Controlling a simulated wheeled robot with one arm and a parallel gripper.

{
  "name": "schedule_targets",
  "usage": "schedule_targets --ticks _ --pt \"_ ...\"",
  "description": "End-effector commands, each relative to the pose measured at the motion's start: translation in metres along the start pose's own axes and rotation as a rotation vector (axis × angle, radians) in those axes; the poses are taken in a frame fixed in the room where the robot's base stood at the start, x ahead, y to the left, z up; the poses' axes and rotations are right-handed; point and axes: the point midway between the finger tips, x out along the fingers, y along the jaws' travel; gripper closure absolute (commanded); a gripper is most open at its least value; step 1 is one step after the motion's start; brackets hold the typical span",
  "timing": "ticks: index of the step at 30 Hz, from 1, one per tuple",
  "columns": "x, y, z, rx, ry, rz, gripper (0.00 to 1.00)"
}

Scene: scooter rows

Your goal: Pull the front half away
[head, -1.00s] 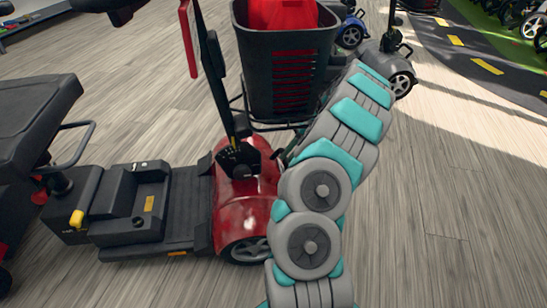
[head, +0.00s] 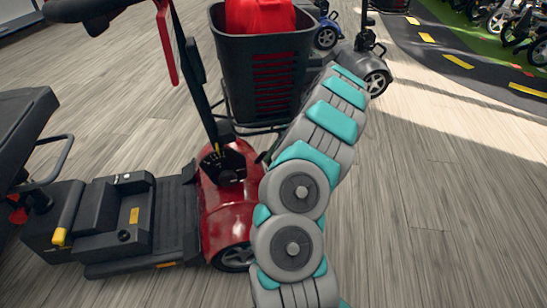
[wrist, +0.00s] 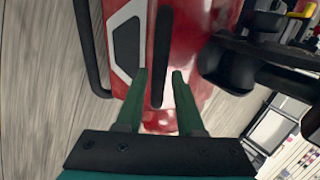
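The scooter's red front half (head: 226,212) stands at centre left in the head view, with a tall black tiller and a black basket (head: 240,60). Its black rear half (head: 140,232) is directly behind it, to the left; I see no clear gap between them. My gripper (wrist: 160,75) shows in the wrist view with its two green fingers apart. A dark upright bar (wrist: 161,50) lies between the fingers, with space seemingly left on both sides. The red body (wrist: 195,50) is behind it. In the head view my arm hides the gripper.
A red item (head: 262,15) is in the basket. The black seat (head: 22,130) is at the far left. A grey scooter (head: 368,62) stands beyond the basket. Open wooden floor (head: 440,210) lies to the right, up to a dark marked track (head: 450,55).

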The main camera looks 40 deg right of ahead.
Motion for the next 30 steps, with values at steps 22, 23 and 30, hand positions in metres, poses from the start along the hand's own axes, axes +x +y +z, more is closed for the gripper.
schedule_targets --ticks 22,23,30 --pt "-0.075 0.0 0.0 0.0 0.0 0.0 0.63" --pt "-0.075 0.0 0.0 0.0 0.0 0.0 0.63" --pt "-0.075 0.0 0.0 -0.001 0.0 0.0 0.63"
